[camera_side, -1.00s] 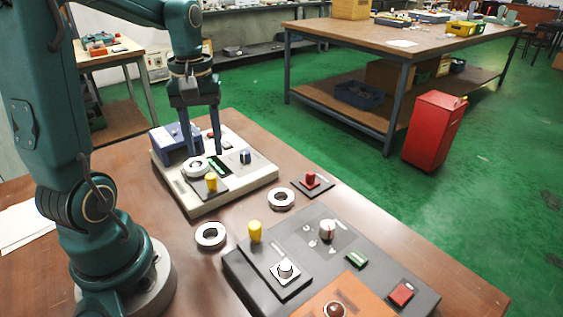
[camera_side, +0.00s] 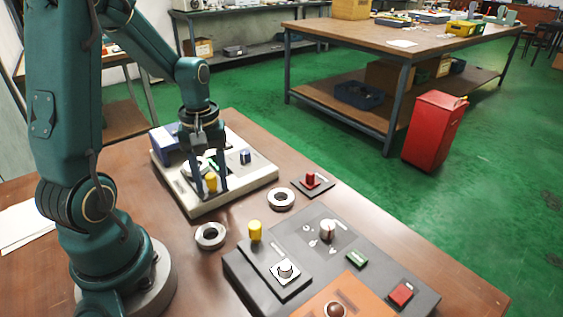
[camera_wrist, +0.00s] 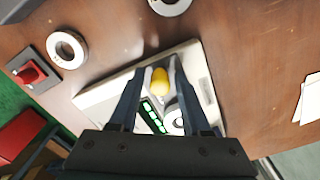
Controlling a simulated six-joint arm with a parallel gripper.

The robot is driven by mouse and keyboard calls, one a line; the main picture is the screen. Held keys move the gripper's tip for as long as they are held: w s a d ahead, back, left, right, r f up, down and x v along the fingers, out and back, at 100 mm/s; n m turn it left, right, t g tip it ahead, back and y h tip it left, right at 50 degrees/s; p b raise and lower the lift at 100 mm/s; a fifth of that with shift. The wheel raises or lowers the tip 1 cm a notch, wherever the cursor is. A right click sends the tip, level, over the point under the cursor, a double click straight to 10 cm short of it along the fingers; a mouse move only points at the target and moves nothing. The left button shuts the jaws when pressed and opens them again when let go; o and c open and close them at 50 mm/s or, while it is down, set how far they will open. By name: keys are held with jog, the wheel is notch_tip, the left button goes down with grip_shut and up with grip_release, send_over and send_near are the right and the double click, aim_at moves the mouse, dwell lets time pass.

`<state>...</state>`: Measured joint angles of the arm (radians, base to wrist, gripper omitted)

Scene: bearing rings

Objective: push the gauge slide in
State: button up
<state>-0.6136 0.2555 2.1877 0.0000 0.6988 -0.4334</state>
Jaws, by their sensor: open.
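The cream gauge unit (camera_side: 252,182) sits on the brown table, with a yellow knob (camera_side: 211,184) near its front edge, which I take to be the slide's handle. My gripper (camera_side: 208,188) is over the unit, fingers pointing down. In the wrist view my gripper (camera_wrist: 161,66) is open, with one finger on each side of the yellow knob (camera_wrist: 160,82). Whether the fingers touch it I cannot tell. A metal ring on the unit (camera_wrist: 175,118) and a green-lit display (camera_wrist: 152,116) show behind the knob. The fingers partly hide the unit in both views.
Two loose rings (camera_side: 281,198) (camera_side: 210,236) lie on the table in front of the unit. A red-knobbed plate (camera_side: 311,182) is to the right. A dark control panel (camera_side: 318,223) with another yellow knob (camera_side: 255,231) stands nearer the camera. A blue block (camera_side: 165,140) is behind.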

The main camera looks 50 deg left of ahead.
grip_shut()
jog(key=shift+w+a, duration=0.1)
jog(key=shift+a, duration=5.85)
grip_release()
jog(key=shift+d, duration=0.1)
notch_tip(320, 180, up, 7)
jog(key=shift+d, duration=0.15)
